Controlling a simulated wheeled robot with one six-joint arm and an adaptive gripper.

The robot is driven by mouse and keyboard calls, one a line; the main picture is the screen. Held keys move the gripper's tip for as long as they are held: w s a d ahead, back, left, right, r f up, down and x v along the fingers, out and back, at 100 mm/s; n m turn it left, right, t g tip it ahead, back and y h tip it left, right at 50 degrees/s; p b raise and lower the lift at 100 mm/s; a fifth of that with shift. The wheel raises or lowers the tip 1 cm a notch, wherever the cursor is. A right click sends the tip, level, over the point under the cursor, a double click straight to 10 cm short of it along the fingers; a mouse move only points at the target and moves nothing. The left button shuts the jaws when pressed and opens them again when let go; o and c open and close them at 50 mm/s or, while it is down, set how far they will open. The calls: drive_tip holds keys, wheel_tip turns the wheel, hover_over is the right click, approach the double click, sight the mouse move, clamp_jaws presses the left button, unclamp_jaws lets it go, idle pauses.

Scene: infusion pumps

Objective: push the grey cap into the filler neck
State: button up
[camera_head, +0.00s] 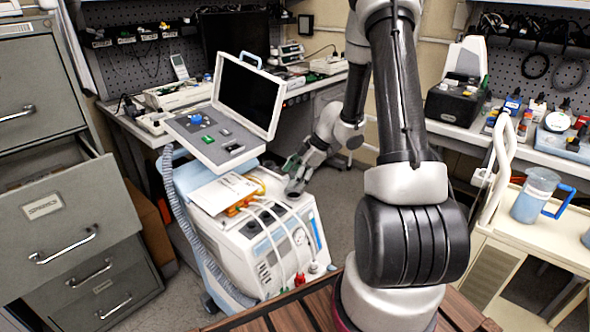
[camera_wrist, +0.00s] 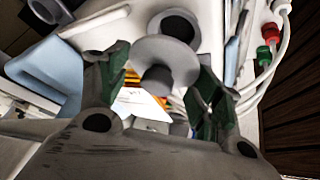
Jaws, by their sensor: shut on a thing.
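My gripper (camera_wrist: 157,72) is shut on the grey cap (camera_wrist: 165,58), a round disc with a knob, held between the green-padded fingers. Just beyond the cap in the wrist view is the filler neck (camera_wrist: 176,24), a grey ring with a dark opening. The cap looks apart from the ring and offset from its opening, overlapping its lower edge in the view; the gap cannot be judged. In the head view, my gripper (camera_head: 296,164) is over the top back of the white pump unit (camera_head: 270,245); the cap and neck are too small there to tell apart.
An open case with a dark screen (camera_head: 248,98) stands on the unit, left of my gripper. Papers (camera_head: 222,194) and orange tubing lie on its top. White hoses with red and green fittings (camera_wrist: 264,55) run along the right in the wrist view. A cart (camera_head: 540,228) stands right.

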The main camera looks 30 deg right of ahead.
drive_tip(key=shift+f, duration=0.45)
drive_tip(key=shift+f, duration=1.55)
drive_tip(key=o, duration=1)
drive_tip(key=v, duration=1.2)
